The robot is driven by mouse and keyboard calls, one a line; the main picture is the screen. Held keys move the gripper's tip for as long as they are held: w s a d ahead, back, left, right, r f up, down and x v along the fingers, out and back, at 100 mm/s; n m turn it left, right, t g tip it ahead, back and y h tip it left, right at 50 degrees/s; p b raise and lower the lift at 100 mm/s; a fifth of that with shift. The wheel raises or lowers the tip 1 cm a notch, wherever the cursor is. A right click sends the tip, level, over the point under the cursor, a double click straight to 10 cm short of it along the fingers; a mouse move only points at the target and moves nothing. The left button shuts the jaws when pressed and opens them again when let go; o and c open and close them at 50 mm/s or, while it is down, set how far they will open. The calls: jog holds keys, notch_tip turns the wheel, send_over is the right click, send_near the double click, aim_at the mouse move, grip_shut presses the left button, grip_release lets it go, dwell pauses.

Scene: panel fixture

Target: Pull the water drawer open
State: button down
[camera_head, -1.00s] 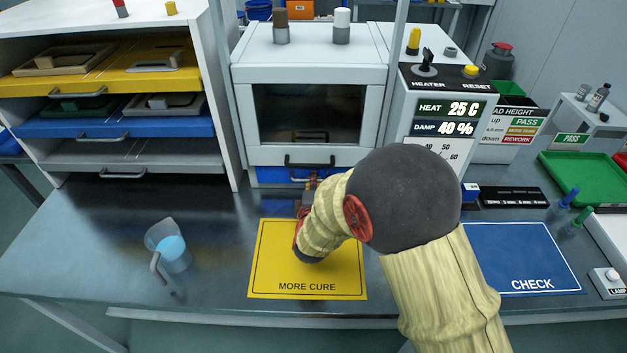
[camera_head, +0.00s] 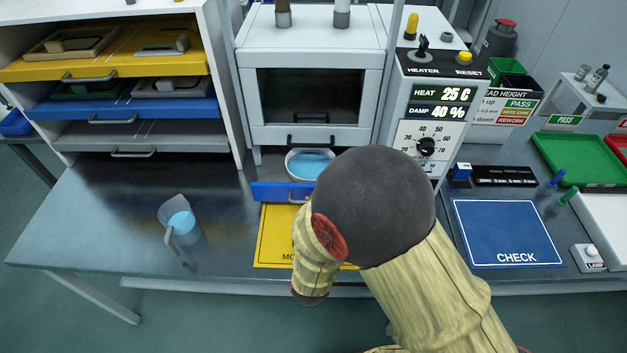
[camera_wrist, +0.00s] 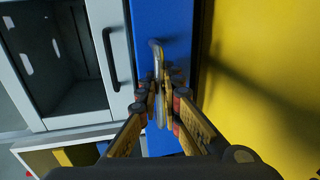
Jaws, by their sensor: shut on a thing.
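The blue water drawer (camera_head: 270,191) stands out from under the white oven cabinet in the head view, with a white basin of blue water (camera_head: 310,164) in it. Its blue front also shows in the wrist view (camera_wrist: 165,20). In the wrist view my gripper (camera_wrist: 163,98) is shut on the drawer's metal handle (camera_wrist: 155,50). In the head view my arm hides the gripper and the right part of the drawer.
The oven door (camera_head: 312,98) is above the drawer, with its dark handle. A yellow MORE CURE mat (camera_head: 275,240) lies in front, under my arm. A jug of blue water (camera_head: 182,222) stands at left. A blue CHECK mat (camera_head: 505,230) lies at right.

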jog(key=shift+f+p+v, duration=0.15)
jog(key=shift+v, duration=0.6)
jog(key=shift+f+p+v, duration=0.15)
jog(key=shift+v, duration=0.55)
jog(key=shift+s, duration=0.1)
jog(key=c, duration=2.2)
grip_release()
jog(key=shift+c, duration=0.2)
jog(key=v, duration=1.2)
